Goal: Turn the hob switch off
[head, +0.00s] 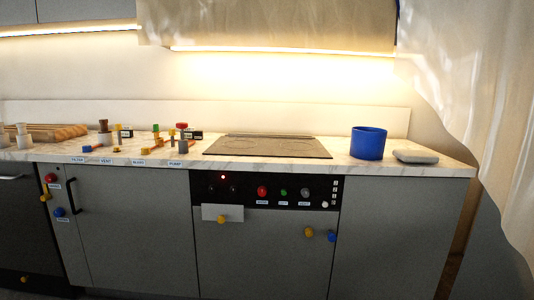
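A dark flat hob (268,147) is set in the marble-patterned counter. Below its front edge is a black control panel (330,181). The panel carries a red knob (262,192), a small green button (283,193) and a grey knob (305,193), with small labels beneath that I cannot read. At its left are dark knobs (235,190) and a small lit red light (223,177). Which control is the hob switch, and its position, I cannot tell. My gripper is not in view.
A blue pot (368,143) and a grey slab (415,156) stand right of the hob. Several small coloured valves (182,140) stand on the counter (215,171) at left. A pale curtain (470,90) hangs at right.

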